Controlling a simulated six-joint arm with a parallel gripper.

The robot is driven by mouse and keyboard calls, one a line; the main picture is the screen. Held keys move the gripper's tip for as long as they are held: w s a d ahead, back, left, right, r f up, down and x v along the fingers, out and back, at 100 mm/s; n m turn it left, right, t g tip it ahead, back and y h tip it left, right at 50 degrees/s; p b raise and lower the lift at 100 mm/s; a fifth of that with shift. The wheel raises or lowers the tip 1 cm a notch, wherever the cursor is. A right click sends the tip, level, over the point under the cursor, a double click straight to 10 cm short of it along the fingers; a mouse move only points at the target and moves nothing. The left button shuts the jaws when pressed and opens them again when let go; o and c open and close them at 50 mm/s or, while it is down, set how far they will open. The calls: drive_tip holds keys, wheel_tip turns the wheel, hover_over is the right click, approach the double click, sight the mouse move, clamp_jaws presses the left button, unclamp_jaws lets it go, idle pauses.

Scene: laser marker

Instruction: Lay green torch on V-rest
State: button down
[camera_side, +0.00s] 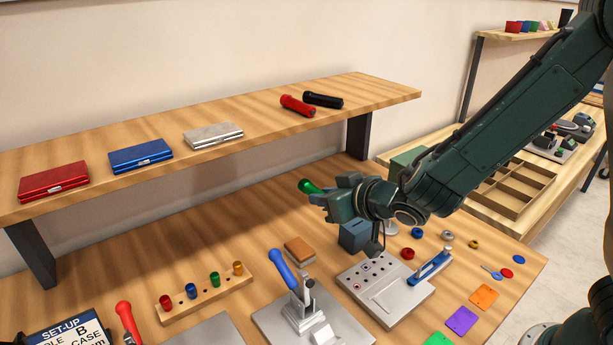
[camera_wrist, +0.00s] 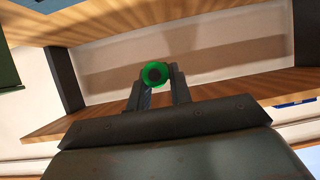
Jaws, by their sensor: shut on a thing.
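The green torch (camera_side: 307,187) is held in my gripper (camera_side: 328,193), above the workbench and in front of the raised shelf. In the wrist view the green torch (camera_wrist: 147,67) is seen end-on, with a dark round centre, between the two fingers of my gripper (camera_wrist: 157,80). The fingers are closed on its sides. A pale notched block (camera_side: 322,336) on a metal plate with a blue-handled lever, at the bottom of the side view, may be the V-rest; I cannot tell for sure. The torch is well above it.
A red torch (camera_side: 297,105) and a black torch (camera_side: 323,99) lie on the shelf (camera_side: 385,93) with red, blue and silver cases. Below stand a peg rack (camera_side: 206,304), a grey fixture plate (camera_side: 410,305) and coloured cards. Bare bench lies left of the gripper.

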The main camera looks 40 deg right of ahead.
drive_tip(key=s+a+r+n+g+y, duration=0.2)
drive_tip(key=s+a+n+g+y, duration=0.15)
drive_tip(key=s+a, duration=0.5)
drive_tip(key=s+a+r+n+g+y, duration=0.2)
drive_tip(key=s+a+n+y, duration=0.25)
drive_tip(key=a, duration=0.75)
drive_tip(key=s+a+r+n+g+y, duration=0.3)
drive_tip(key=s+a+n, duration=0.3)
drive_tip(key=a, duration=0.5)
drive_tip(key=shift+m, duration=0.5)
drive_tip(key=f, duration=1.1)
drive_tip(key=s+f, duration=0.1)
drive_tip(key=f, duration=0.4)
drive_tip(key=shift+d+f, duration=0.2)
drive_tip(key=shift+f, duration=0.05)
drive_tip(key=shift+f, duration=0.1)
drive_tip(key=shift+f, duration=1.8)
drive_tip(key=shift+f, duration=0.1)
drive_tip(key=c, duration=1.6)
unclamp_jaws()
drive_tip(key=shift+o, duration=0.3)
